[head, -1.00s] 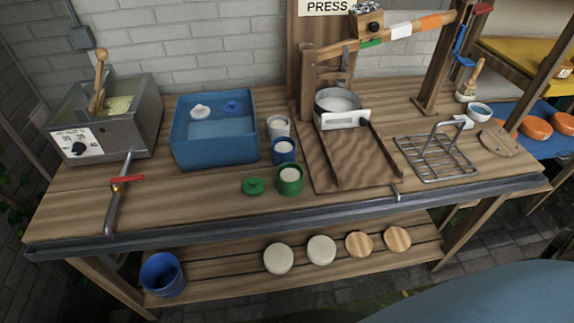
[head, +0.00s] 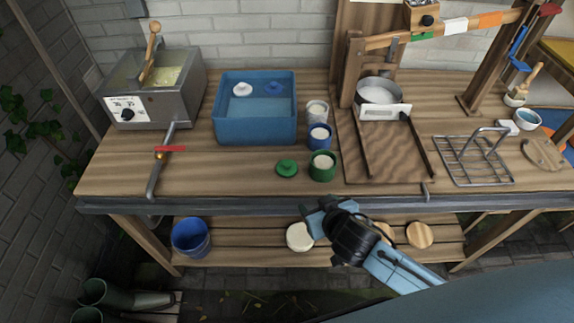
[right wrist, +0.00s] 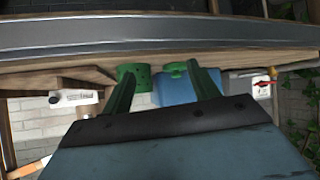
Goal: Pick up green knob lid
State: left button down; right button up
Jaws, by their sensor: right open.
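The green knob lid (head: 287,168) lies flat on the wooden bench top, left of the green cup (head: 322,166), with a small gap between them. In the right wrist view, the lid (right wrist: 174,68) shows at the bench edge beside the green cup (right wrist: 134,76), partly cut off by the edge. My right gripper (head: 312,209) is in front of the bench, below its front edge and nearer to me than the lid. It is open and empty, with its two green-looking fingers (right wrist: 165,92) apart in the wrist view. My left gripper is not in view.
A blue tub (head: 257,135) with a white and a blue lid stands behind the lid. A blue cup (head: 319,137) and a white cup (head: 317,111) stand behind the green cup. A grey rail (head: 240,206) runs along the bench front. A red-handled tap (head: 168,149) is at left.

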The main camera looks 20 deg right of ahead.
notch_tip(320, 180, up, 4)
jog(key=w+a+t+y, duration=0.1)
jog(key=w+t, duration=0.1)
send_near(288, 168)
jog(key=x, duration=0.3)
jog(key=shift+w+b, duration=0.2)
jog(key=shift+b, duration=0.1)
jog(key=shift+f+b+x, duration=0.25)
jog(key=shift+b+x, duration=0.05)
jog(key=shift+x, duration=2.5)
jog(key=shift+s+d, duration=0.15)
jog(key=shift+c, duration=0.2)
jog(key=c, duration=0.6)
